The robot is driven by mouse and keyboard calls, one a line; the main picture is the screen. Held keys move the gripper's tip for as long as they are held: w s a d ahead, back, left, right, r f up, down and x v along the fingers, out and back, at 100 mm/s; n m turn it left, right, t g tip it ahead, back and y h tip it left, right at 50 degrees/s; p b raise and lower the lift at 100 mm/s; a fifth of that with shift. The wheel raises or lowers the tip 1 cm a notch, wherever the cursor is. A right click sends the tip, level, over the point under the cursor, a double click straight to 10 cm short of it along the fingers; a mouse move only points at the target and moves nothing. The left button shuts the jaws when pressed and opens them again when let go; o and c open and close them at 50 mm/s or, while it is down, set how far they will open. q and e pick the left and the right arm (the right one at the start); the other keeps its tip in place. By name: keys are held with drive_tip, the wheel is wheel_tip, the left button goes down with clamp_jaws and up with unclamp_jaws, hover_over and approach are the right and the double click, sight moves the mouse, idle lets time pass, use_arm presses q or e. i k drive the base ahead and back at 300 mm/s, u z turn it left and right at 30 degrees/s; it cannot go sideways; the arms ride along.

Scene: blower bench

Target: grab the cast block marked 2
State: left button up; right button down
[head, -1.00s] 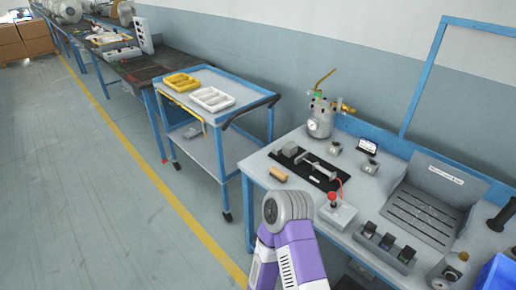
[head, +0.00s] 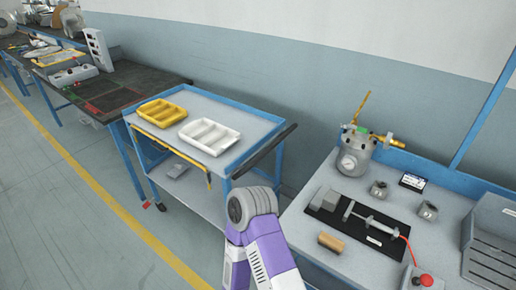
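Two small grey metal blocks with rounded tops, which may be cast blocks, stand on the right-hand bench: one block (head: 378,190) left of a small dark display, the other block (head: 427,211) in front of and right of it. No number is legible on either, so I cannot tell which is marked 2. One of my purple arms rises at the bottom middle, showing a grey joint. Neither gripper is in view.
The right-hand bench holds a grey pressure vessel (head: 355,151), a black fixture plate (head: 322,209), a wooden-handled piece (head: 331,242) and a red button box (head: 424,280). A blue cart (head: 243,118) carries a yellow tray (head: 162,112) and a white tray (head: 209,137). Open floor lies left.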

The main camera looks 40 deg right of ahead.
sight(331, 200)
drive_tip(key=i, duration=2.55)
drive_tip(key=z, duration=5)
